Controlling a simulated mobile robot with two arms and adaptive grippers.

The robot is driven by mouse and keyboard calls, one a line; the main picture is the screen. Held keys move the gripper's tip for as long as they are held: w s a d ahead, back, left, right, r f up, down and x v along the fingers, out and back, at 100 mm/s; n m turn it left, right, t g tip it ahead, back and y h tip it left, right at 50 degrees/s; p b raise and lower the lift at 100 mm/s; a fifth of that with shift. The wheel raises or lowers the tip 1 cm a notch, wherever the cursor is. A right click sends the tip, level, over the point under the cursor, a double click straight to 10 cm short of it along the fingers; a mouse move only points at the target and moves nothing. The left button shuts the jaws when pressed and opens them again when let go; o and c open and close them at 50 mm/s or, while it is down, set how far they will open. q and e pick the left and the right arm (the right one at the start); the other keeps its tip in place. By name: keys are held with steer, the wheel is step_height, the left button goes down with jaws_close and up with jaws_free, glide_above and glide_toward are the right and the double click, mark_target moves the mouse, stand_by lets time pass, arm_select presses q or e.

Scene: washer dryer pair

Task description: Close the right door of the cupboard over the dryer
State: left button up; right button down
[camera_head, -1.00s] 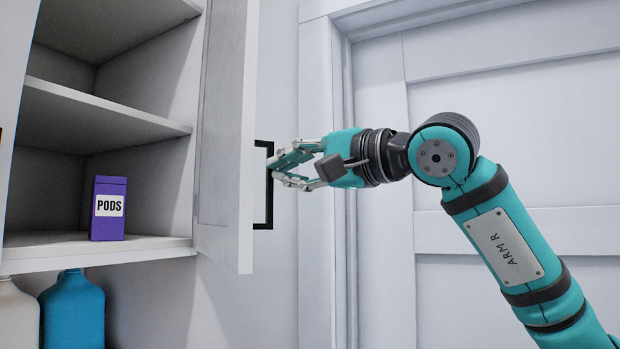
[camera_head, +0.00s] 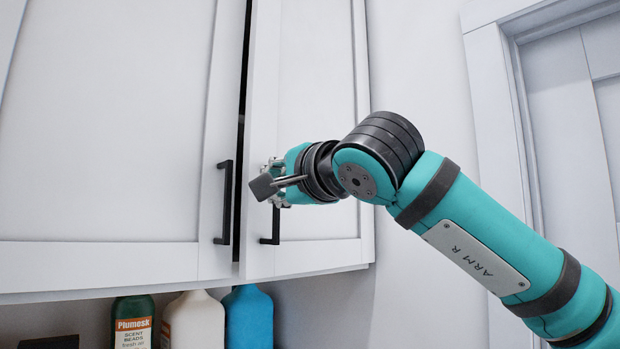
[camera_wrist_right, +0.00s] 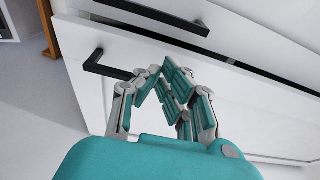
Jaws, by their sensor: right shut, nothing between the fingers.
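The cupboard's right door (camera_head: 310,100) is a white panel that stands almost flush, with a narrow dark gap between it and the left door (camera_head: 110,120). Its black handle (camera_head: 273,235) is partly hidden behind my right gripper (camera_head: 272,182). My right gripper is shut and empty, in front of the door at the handle. In the right wrist view its fingers (camera_wrist_right: 160,78) lie close beside the right door's handle (camera_wrist_right: 98,66); I cannot tell whether they touch it. My left gripper is not in view.
The left door's black handle (camera_head: 224,202) is just left of the gap. Below the cupboard stand a green bottle (camera_head: 133,322), a cream bottle (camera_head: 195,320) and a blue bottle (camera_head: 248,318). A white room door (camera_head: 580,120) is at the far right.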

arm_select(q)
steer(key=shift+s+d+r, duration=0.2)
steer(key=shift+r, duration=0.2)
arm_select(e)
steer(key=shift+w+a, duration=1)
steer(key=shift+a, duration=0.2)
